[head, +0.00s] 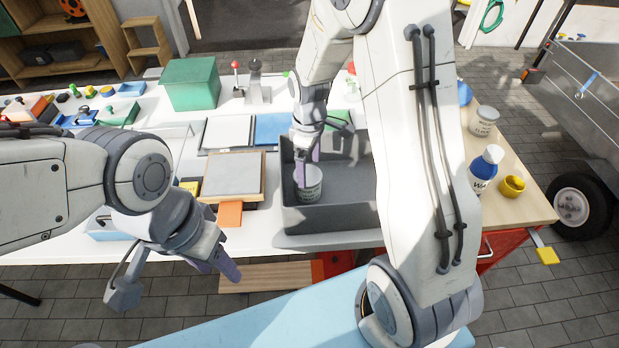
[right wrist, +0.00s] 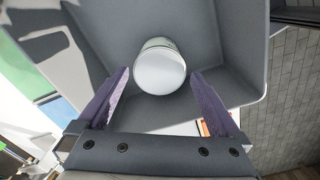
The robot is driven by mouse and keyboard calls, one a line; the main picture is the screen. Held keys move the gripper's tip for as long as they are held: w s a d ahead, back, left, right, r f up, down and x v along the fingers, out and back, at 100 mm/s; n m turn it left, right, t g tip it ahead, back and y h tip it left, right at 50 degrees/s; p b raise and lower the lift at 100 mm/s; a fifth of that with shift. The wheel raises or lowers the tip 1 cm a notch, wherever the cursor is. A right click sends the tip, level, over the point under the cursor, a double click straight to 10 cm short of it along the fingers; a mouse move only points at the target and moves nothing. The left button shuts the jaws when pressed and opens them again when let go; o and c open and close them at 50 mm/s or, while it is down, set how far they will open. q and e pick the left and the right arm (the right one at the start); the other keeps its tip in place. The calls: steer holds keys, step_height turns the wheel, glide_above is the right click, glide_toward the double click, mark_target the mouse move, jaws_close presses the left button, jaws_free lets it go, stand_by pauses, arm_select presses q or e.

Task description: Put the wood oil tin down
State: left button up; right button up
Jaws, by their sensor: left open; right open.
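A white tin (head: 310,184) with a greenish label stands in the grey bin (head: 335,221), near its left wall; I cannot read the label. My right gripper (head: 308,165) is down inside the bin at the tin, with its jaws open. In the right wrist view, the tin's round white lid (right wrist: 160,73) lies between the two purple fingertips of the right gripper (right wrist: 160,77), with a gap on each side. The bin's floor and walls (right wrist: 105,30) surround it. My left gripper (head: 175,284) is open and empty, low in front of the bench's front edge.
Another white tin (head: 484,121), a blue-and-white bottle (head: 485,168) and a yellow cup (head: 512,187) stand on the wooden bench end at right. A grey panel (head: 233,175) lies left of the bin. A green box (head: 190,83) stands behind. The bin's right part looks empty.

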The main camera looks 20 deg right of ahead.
steer(key=r, duration=0.4)
steer(key=shift+s+a+r, duration=0.1)
steer(key=shift+a+r, duration=0.1)
steer(key=shift+r, duration=0.1)
steer(key=shift+m, duration=0.3)
steer(key=s+a+r, duration=0.1)
steer(key=s+a, duration=0.1)
steer(key=a, duration=0.1)
steer(key=s+a+r, duration=0.2)
steer(key=s, duration=0.1)
steer(key=s+a+r, duration=0.2)
steer(key=a, duration=0.1)
steer(key=shift+s+a, duration=0.35)
steer(key=s+a+r+m, duration=0.1)
steer(key=s+a+r, duration=0.1)
steer(key=s, duration=0.6)
steer(key=s+a+r+y+p, duration=0.1)
steer(key=s+a, duration=0.1)
steer(key=s, duration=0.6)
steer(key=shift+a+r+m, duration=0.25)
steer(key=shift+r+m, duration=0.1)
steer(key=shift+m, duration=0.05)
